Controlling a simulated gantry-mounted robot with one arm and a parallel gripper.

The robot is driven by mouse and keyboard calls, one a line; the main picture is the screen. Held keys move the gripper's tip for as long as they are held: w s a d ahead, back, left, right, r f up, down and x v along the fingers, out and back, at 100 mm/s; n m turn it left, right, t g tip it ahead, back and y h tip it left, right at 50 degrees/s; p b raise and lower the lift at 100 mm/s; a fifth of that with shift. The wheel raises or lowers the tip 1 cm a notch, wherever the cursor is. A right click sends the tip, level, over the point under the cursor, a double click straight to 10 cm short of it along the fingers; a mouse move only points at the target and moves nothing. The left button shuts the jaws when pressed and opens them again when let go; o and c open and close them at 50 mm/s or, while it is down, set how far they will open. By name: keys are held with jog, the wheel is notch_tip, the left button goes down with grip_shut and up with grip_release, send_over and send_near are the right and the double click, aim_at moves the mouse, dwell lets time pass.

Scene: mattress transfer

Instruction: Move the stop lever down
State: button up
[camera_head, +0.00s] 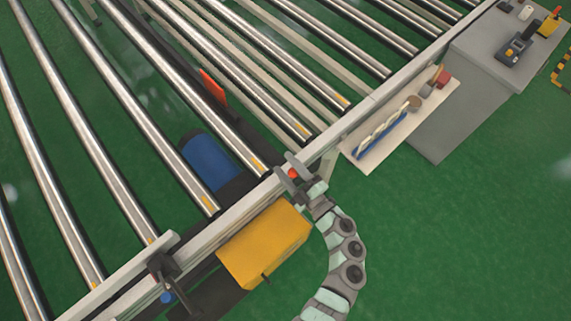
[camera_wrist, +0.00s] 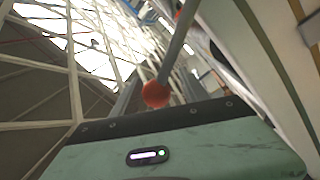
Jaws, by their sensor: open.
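The stop lever's red ball knob (camera_head: 293,173) shows at the conveyor's near side rail, just right of the yellow box. In the wrist view the red knob (camera_wrist: 155,94) sits at the end of a thin grey rod (camera_wrist: 177,50) that runs up and to the right, just beyond the teal gripper body. My gripper (camera_head: 286,167) is open at the knob, with its grey fingers around or beside it. I cannot tell whether they touch it. The fingers partly hide the lever in the head view.
The roller conveyor (camera_head: 130,130) fills the upper left. A yellow box (camera_head: 264,243) and a black bracket (camera_head: 165,268) sit along its side rail (camera_head: 235,215). A red plate (camera_head: 214,88) stands between rollers. A grey cabinet (camera_head: 480,90) is at the right; green floor (camera_head: 470,230) is clear below.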

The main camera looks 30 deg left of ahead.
jog(key=r+v, duration=0.1)
jog(key=v, duration=0.9)
jog(key=shift+f, duration=0.5)
jog(key=shift+s+d, duration=0.1)
jog(key=shift+d, duration=0.05)
